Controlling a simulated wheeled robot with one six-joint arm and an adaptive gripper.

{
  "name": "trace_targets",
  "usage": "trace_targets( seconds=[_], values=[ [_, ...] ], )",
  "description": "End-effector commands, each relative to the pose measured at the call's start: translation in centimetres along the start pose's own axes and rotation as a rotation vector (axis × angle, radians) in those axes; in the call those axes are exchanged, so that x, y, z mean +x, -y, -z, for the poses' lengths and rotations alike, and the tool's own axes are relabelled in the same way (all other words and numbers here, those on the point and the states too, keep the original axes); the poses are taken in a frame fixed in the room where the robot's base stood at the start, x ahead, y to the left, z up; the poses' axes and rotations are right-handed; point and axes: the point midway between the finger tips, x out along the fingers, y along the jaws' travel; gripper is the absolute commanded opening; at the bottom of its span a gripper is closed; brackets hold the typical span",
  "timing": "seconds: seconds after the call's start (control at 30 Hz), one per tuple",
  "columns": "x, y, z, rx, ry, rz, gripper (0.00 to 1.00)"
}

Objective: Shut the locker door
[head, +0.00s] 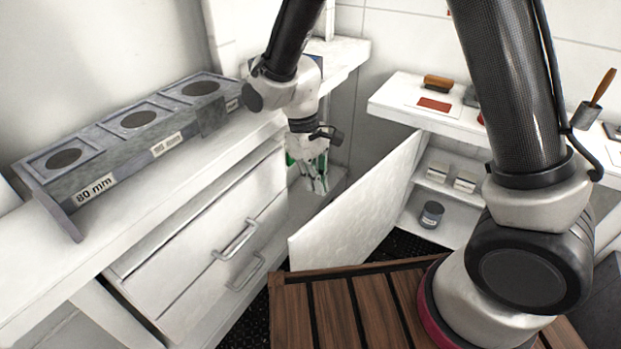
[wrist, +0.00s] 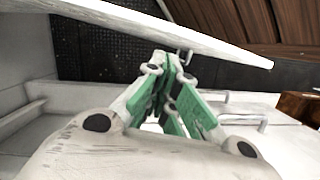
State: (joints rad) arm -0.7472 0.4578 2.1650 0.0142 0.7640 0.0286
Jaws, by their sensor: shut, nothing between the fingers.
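The locker door (head: 354,214) is a white panel in the middle of the head view. It stands wide open, swung out from the white locker (head: 449,187) on the right, whose shelves show. My gripper (head: 319,187) is shut and empty, with green fingers, on the left side of the door near its upper part. In the wrist view the door (wrist: 205,35) crosses the top as a white slab, and my gripper (wrist: 163,62) points toward its face. The fingertips are very close to the door; I cannot tell whether they touch it.
White drawers with metal handles (head: 238,240) stand left of the door, under a counter holding a grey rack (head: 119,136) with round holes. A dark can (head: 431,214) and small boxes sit inside the locker. A slatted wooden surface (head: 345,309) lies in front.

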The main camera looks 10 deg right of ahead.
Motion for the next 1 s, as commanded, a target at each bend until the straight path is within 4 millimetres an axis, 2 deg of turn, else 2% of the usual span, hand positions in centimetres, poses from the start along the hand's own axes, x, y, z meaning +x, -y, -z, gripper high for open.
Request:
trace_targets(
  seconds=[0.2,0.4,1.0],
  values=[
    [3.9,0.0,-0.1,0.000,0.003,0.000,0.00],
    [5.7,0.0,-0.1,0.000,0.001,0.000,0.00],
    [5.9,0.2,-0.1,-0.026,0.000,-0.007,0.00]
  ],
)
